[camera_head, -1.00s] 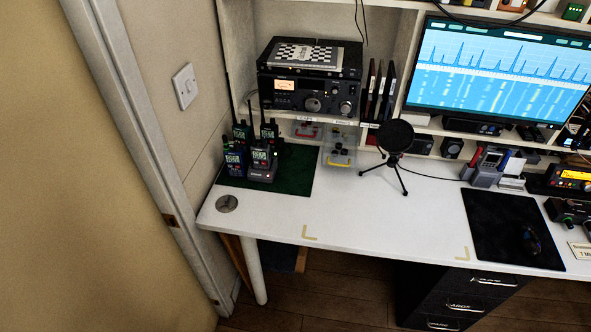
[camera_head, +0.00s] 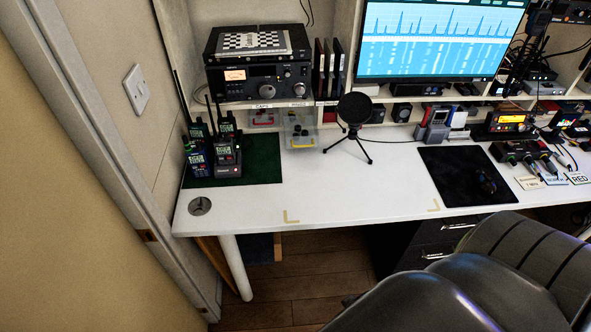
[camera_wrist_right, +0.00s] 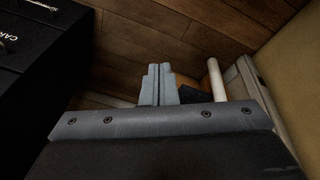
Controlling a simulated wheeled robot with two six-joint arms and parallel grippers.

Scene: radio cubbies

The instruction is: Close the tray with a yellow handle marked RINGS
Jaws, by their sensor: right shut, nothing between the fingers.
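The RINGS tray (camera_head: 300,130) is a small clear tray with a yellow handle (camera_head: 303,146) in the low cubby row at the back of the desk, under the black radio. It sticks out over the desk top, below its RINGS label (camera_head: 300,104). Some dark small items show inside. My right gripper (camera_wrist_right: 160,84) is shut and empty in the right wrist view, low over the wooden floor and apart from the tray. It does not show in the head view. My left gripper is not in view.
A clear tray (camera_head: 264,118) under the CAPS label is left of it. Handheld radios (camera_head: 215,150) stand left on a green mat; a tripod microphone (camera_head: 354,115) stands right. Desk front is clear.

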